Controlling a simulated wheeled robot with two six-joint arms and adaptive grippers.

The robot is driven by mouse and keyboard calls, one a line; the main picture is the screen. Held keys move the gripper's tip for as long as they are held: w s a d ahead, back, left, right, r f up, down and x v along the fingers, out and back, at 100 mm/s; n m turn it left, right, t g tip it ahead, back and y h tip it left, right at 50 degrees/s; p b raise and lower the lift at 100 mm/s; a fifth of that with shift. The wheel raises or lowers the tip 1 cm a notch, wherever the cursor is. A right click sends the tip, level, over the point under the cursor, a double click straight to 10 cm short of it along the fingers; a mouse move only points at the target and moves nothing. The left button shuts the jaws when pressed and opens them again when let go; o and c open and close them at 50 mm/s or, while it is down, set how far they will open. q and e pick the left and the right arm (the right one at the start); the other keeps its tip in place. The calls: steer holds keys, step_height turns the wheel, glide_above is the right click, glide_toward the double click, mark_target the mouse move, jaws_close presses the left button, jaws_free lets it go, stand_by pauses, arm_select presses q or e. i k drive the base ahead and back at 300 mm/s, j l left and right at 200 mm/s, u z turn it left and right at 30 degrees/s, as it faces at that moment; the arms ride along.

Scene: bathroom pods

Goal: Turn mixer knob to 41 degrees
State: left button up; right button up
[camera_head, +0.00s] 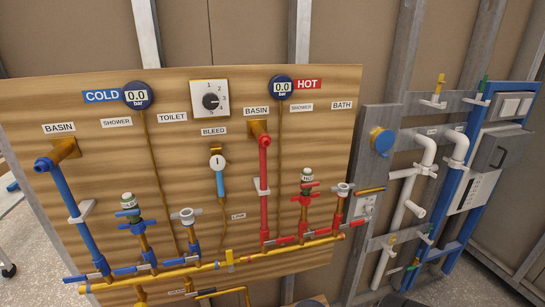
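A round black knob (210,101) sits on a square white plate (197,86) near the top middle of the wooden board. Small numbers stand around its upper and right side. A light mark on the knob faces roughly right, but its exact angle is too small to read. No label on the plate names it as the mixer. Neither of my grippers shows in the head view, and nothing touches the knob.
The wooden board (330,120) carries a blue pipe (71,200), a red pipe (264,185) and a brass manifold (190,270) with several valves. Gauges beside COLD (137,96) and HOT (281,87) read 0.0. Grey framing with white pipes (417,180) stands right.

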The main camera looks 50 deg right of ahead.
mark_target(370, 209)
steer(key=z, duration=2.3)
